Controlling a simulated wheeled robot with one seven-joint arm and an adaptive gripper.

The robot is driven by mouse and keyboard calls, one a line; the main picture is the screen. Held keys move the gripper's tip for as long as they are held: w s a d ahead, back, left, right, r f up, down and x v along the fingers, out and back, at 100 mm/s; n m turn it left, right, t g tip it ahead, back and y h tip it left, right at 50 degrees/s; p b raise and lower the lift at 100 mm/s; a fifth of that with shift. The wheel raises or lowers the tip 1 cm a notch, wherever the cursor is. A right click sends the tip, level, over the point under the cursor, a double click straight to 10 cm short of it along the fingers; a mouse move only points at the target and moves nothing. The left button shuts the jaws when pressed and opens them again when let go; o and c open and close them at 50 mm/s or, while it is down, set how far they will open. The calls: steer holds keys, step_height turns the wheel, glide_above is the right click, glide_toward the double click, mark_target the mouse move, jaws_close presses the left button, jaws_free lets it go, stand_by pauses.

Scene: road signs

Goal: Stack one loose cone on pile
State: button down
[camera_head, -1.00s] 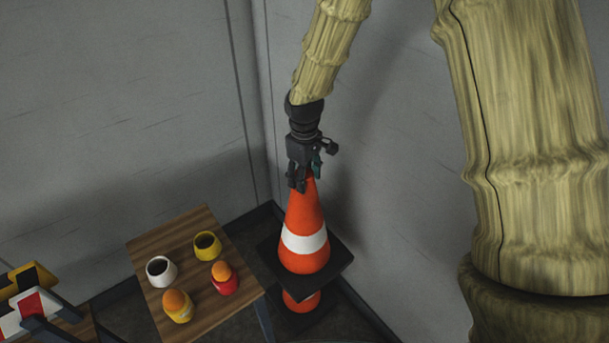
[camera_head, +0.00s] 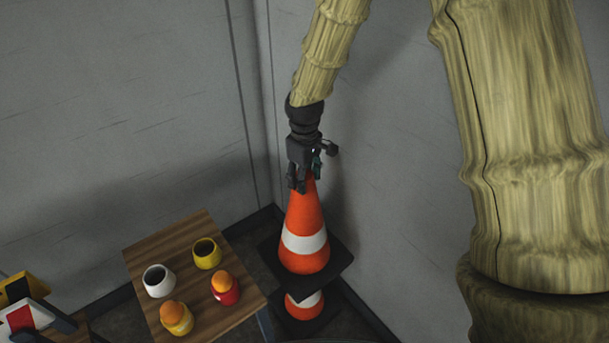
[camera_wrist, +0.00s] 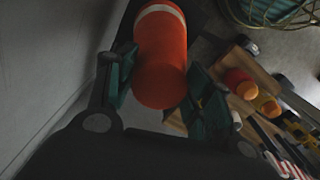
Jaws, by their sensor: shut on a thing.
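An orange cone (camera_head: 304,213) with a white band and a black square base hangs upright from my gripper (camera_head: 303,182). My gripper is shut on the cone's top, and its fingers (camera_wrist: 158,90) show on both sides of the orange tip in the wrist view. Below it, a second orange and white cone (camera_head: 304,305) stands near the corner, with its upper part hidden by the held cone's base. Whether that lower cone is one cone or a pile cannot be told.
A small wooden table (camera_head: 185,272) stands left of the cones, close by. It bears a white cup (camera_head: 159,281), a yellow cup (camera_head: 207,254) and two cups with orange balls. Grey walls meet behind the cones. Striped barriers (camera_head: 25,312) stand at the lower left.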

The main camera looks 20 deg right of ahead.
steer(key=shift+f+b, duration=11.75)
steer(key=shift+f, duration=8.95)
